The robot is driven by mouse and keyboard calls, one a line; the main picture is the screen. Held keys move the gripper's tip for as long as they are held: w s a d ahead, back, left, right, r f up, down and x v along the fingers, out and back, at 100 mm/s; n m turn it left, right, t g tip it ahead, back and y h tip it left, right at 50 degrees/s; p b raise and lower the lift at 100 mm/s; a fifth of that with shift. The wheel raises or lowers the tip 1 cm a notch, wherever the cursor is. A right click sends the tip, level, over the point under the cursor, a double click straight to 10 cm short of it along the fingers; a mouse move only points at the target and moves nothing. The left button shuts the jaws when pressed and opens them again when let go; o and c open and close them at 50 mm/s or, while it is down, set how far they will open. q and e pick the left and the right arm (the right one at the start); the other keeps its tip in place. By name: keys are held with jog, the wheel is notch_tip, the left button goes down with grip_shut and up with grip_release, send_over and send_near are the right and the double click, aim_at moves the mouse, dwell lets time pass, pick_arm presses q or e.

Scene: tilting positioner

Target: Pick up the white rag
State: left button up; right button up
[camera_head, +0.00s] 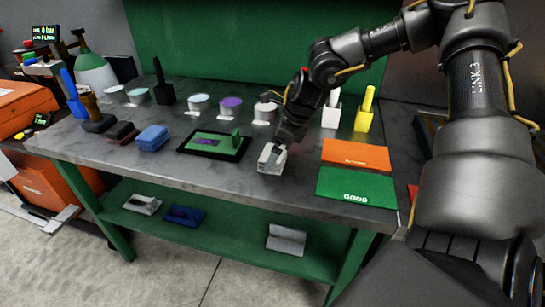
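The white rag (267,166) looks like a small folded pale block near the front edge of the grey workbench, right of its middle. My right arm comes in from the right and reaches down over the bench. My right gripper (274,152) is right at the rag, with its fingers over the rag's top and partly hiding it. I cannot tell whether the fingers are closed on the rag, or whether it touches the bench. My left gripper is not in view.
A folded blue rag (152,138), a dark tray (240,155) with a green plate, and several round tins stand to the left. An orange mat (356,155) and a green "GOOD" mat (355,187) lie to the right. A yellow holder (363,120) stands behind them.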

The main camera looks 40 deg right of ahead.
jog(key=shift+w+a+f, duration=0.1)
jog(key=shift+w+f, duration=0.05)
jog(key=shift+f, duration=0.4)
jog(key=c, duration=0.9)
jog(key=shift+r, duration=0.1)
